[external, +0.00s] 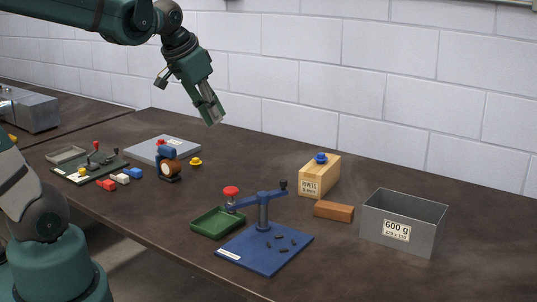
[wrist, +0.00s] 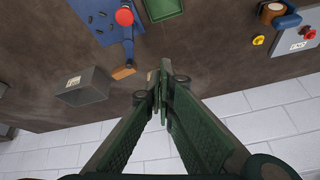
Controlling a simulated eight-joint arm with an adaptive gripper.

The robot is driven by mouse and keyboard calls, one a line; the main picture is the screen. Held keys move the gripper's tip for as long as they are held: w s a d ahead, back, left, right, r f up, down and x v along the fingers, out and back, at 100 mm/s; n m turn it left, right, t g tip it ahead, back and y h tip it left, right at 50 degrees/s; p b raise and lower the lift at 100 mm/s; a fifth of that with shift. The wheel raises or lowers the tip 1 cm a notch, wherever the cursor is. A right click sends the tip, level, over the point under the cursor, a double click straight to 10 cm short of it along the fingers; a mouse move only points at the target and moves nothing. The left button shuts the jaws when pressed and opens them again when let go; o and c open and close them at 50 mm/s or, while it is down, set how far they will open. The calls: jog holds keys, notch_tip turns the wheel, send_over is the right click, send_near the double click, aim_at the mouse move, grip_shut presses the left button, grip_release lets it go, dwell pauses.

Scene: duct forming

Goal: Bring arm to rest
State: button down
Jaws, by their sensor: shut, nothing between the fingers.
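My gripper (external: 212,117) hangs in the air above the back of the brown table, left of the picture's middle, tilted down. Its fingertips meet in the wrist view (wrist: 160,88), and nothing is held between them. It is clear of every object on the table (external: 440,275). My arm reaches in from the upper left in the external view.
A blue lever press (external: 265,248), a green tray (external: 217,222), a RIVETS box (external: 319,178), an orange-brown block (external: 333,211) and a grey 600 g bin (external: 404,222) stand on the table. A white brick wall (external: 300,60) rises behind. The table's centre back is clear.

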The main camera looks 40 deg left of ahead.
jog(key=s+a+f+n+t, duration=0.1)
jog(key=s+a+f+n, duration=0.2)
jog(key=s+a, duration=0.3)
jog(key=shift+s+f+n+t+y, duration=0.35)
jog(key=shift+s+f, duration=0.25)
jog(key=shift+s, duration=1.15)
